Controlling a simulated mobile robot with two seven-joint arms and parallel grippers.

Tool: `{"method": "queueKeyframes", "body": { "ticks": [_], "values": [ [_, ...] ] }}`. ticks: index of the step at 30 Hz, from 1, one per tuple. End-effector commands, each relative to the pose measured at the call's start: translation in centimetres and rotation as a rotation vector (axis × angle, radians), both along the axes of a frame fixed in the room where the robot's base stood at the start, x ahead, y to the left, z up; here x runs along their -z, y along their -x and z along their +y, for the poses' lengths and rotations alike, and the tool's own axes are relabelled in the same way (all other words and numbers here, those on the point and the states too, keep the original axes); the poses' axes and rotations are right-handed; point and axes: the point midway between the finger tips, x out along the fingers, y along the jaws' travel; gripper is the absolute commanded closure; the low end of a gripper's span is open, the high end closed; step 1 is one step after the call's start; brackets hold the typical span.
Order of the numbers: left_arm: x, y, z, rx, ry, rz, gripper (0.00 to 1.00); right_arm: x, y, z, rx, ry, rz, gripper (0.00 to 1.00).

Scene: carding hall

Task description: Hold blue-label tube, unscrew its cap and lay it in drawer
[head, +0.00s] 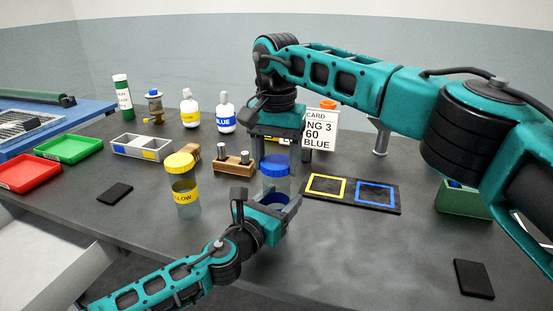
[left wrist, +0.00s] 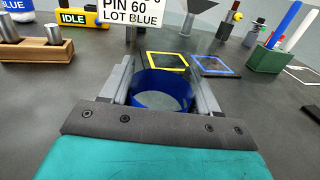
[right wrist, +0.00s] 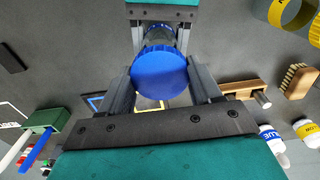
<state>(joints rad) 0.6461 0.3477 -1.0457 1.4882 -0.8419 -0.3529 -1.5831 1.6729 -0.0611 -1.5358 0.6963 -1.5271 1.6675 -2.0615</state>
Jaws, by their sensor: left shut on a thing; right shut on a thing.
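The blue-label tube (head: 275,185) is a clear jar standing upright above the front middle of the table. My left gripper (head: 273,204) is shut around its lower part, over the blue label (left wrist: 160,98). The blue cap (head: 276,164) is at the tube's top; the right wrist view shows its flat face (right wrist: 160,73). My right gripper (head: 279,148) comes down from above and is shut on the cap. I cannot tell whether the cap's thread still grips the tube.
A yellow-label jar (head: 184,190) stands close left of my left gripper. Behind are a wooden block with metal pegs (head: 233,165), bottles and a card sign (head: 320,130). A black mat with yellow and blue squares (head: 352,193) lies right. The front right table is mostly clear.

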Motion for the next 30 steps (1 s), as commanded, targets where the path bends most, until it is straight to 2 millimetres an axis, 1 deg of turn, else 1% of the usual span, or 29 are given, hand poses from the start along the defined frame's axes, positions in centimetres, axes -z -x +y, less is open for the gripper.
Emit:
{"method": "queueKeyframes", "body": {
  "ticks": [5, 13, 20, 21, 27, 29, 30],
  "values": [
    [0.1, 0.0, 0.0, 0.000, -0.001, 0.001, 1.00, -0.6, 0.0, 0.0, 0.000, 0.000, -0.001, 0.73],
    [0.1, 0.0, 0.0, 0.000, -0.001, 0.001, 1.00, -3.8, 0.0, 0.1, 0.000, 0.000, -0.003, 0.73],
    [0.1, 0.0, 0.0, 0.000, -0.001, 0.001, 1.00, -4.0, 0.0, 0.0, -0.001, 0.000, 0.000, 0.73],
    [0.1, 0.0, 0.0, 0.000, -0.001, 0.001, 0.36, -4.0, 0.0, 0.0, -0.001, 0.000, 0.000, 0.73],
    [0.1, 0.0, 0.0, 0.000, -0.001, 0.001, 0.17, -4.0, 0.0, 0.0, 0.000, 0.000, 0.000, 0.73],
    [0.0, 0.0, 0.0, 0.000, -0.001, 0.001, 0.11, -4.0, 0.0, 0.0, 0.000, 0.000, 0.000, 0.73],
    [0.0, 0.0, 0.0, 0.000, -0.001, 0.001, 0.10, -4.0, 0.0, 0.0, 0.000, 0.000, 0.000, 0.73]
  ]
}}
